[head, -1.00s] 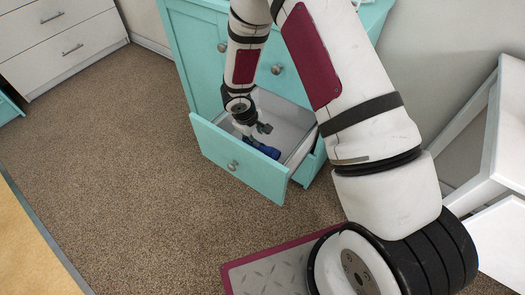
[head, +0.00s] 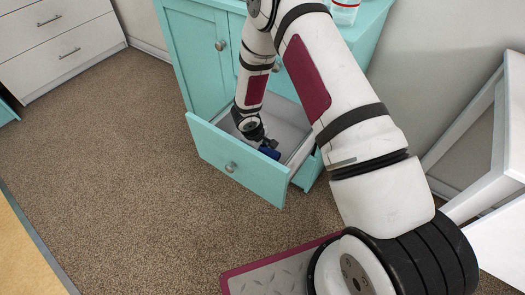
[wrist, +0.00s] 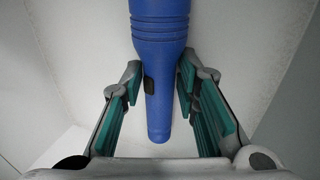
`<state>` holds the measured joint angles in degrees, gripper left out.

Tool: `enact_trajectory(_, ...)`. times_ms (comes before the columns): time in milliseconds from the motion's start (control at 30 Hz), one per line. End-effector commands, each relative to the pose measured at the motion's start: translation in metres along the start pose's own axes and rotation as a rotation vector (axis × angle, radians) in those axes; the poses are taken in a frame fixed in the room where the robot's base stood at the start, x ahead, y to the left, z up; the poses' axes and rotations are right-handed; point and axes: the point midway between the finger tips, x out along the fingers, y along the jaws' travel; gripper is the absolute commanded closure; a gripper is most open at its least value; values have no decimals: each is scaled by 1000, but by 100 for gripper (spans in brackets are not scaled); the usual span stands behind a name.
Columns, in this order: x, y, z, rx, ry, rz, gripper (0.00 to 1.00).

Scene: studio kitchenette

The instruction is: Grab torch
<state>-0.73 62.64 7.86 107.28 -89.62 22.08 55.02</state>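The torch (wrist: 158,75) is blue, with a ribbed head and a dark switch on its narrower handle. It lies in the open teal drawer (head: 232,163), and a bit of it shows in the head view (head: 269,152). My gripper (wrist: 160,85) is inside the drawer above the torch. The gripper is open and holds nothing. In the head view my arm hides part of the drawer's inside.
The drawer's pale inside (wrist: 70,60) has walls close around the gripper. The teal cabinet (head: 195,50) rises behind it, with a bottle-like item (head: 345,10) on top. A white table or stool (head: 495,150) stands at the right. The carpet (head: 110,150) at the left is clear.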

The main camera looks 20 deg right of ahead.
Motion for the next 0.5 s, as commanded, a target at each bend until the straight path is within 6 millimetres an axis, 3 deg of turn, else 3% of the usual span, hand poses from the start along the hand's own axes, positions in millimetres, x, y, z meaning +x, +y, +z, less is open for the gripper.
enact_trajectory(100,-1,0,0,0,0,0,71)
enact_trajectory(233,-1,0,0,1,0,0,100)
enact_trajectory(500,-1,1,0,1,1,1,100)
